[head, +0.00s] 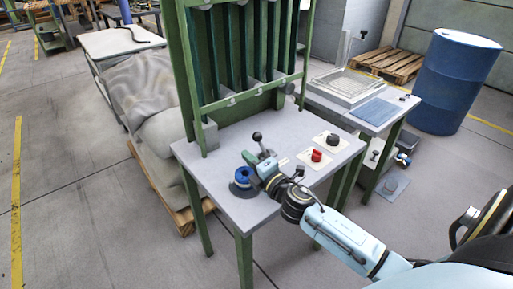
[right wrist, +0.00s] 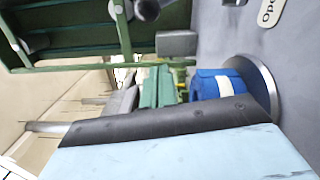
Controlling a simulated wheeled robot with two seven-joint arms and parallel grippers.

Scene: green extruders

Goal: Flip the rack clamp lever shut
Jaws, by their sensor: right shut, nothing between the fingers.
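The rack clamp lever (head: 257,137) is a short stem with a dark ball knob, and it stands up from the grey tabletop in front of the green rack (head: 240,98). My right gripper (head: 249,159) is shut and empty. It is low over the table, just on the near side of the lever; I cannot tell whether they touch. The gripper and wrist hide the lever's lower end and much of the clamp. In the right wrist view, a dark knob (right wrist: 147,9) shows at the top, beside the rack. My left gripper is not in view.
A blue roll (head: 242,175) on a round dark base stands close beside my right gripper; it also shows in the right wrist view (right wrist: 220,84). A red knob (head: 316,155) and a black knob (head: 333,139) sit on plates to the right.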

